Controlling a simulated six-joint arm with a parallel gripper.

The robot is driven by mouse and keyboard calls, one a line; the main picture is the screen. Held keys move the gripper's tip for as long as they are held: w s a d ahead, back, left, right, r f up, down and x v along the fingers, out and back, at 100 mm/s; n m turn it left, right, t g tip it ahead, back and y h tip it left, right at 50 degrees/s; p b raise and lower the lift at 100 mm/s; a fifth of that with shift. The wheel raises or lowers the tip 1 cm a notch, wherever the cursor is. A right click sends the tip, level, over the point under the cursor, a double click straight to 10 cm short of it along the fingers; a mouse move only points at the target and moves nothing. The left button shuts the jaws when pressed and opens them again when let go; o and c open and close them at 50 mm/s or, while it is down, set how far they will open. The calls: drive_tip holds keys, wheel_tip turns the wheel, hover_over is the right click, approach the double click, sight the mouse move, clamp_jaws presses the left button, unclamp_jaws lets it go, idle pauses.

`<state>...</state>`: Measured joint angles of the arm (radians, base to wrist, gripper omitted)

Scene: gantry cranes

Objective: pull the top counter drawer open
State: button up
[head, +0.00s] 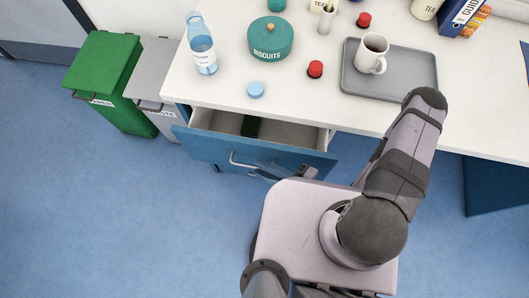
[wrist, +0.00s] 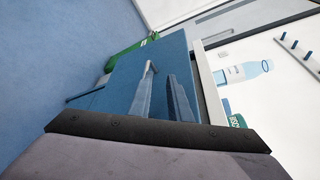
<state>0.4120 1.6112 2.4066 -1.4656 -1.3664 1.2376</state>
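The top counter drawer (head: 203,144) has a blue front and stands pulled out from under the white counter. Its open inside shows in the head view. A metal bar handle (head: 240,163) runs across its front; the handle (wrist: 152,67) also shows in the wrist view, partly hidden by a finger. My gripper (head: 266,173) is at the right part of the handle, partly hidden by my arm. In the wrist view its two fingers (wrist: 160,90) stand apart, with the handle close to the left finger. I cannot tell whether they touch.
The counter (head: 300,105) holds a bottle (head: 202,45), a biscuit tin (head: 270,39) and a grey tray (head: 400,85) with a mug (head: 372,53). Green (head: 104,70) and grey (head: 152,75) bins stand left. Floor in front is clear.

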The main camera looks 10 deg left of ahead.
drive_tip(key=shift+d+r+p, duration=0.1)
drive_tip(key=shift+r+p, duration=0.8)
drive_tip(key=shift+r, duration=0.65)
drive_tip(key=shift+d+f, duration=0.1)
drive_tip(key=shift+f, duration=0.05)
drive_tip(key=d+f+b, duration=0.4)
drive_tip(key=d+b, duration=0.2)
drive_tip(key=d, duration=0.1)
drive_tip(key=shift+w+d+f, duration=0.3)
drive_tip(key=shift+d+f, duration=0.05)
drive_tip(key=shift+f, duration=0.05)
drive_tip(key=shift+a, duration=0.15)
drive_tip(key=p, duration=0.3)
approach(246, 155)
drive_tip(key=shift+r+x, duration=0.1)
drive_tip(key=shift+x, duration=1.2)
drive_tip(key=shift+r+x, duration=0.15)
drive_tip(key=shift+x, duration=1.2)
